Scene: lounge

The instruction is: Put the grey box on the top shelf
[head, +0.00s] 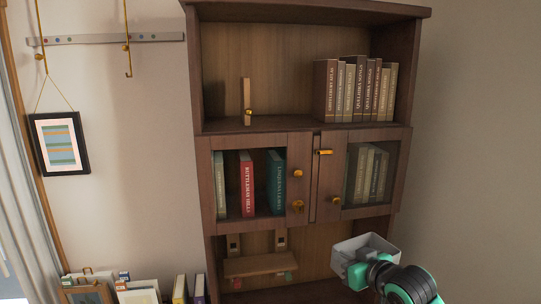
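The grey box (369,243) is an open-topped container at the lower right of the head view, in front of the bookcase's lower part. My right gripper (357,273), teal and black, is at the box's near wall and appears shut on it; its fingertips are partly hidden. The box overlaps the bookcase's right edge and seems held in the air, slightly tilted. The top shelf (285,124) is an open compartment well above the box. It has bare room at its left and middle. My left gripper is not in view.
Several brown and beige books (354,92) fill the top shelf's right side. A thin wooden upright piece (246,97) stands at its left. Below are glass-doored compartments with books and brass knobs (298,173). Frames and books (138,290) stand at the lower left.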

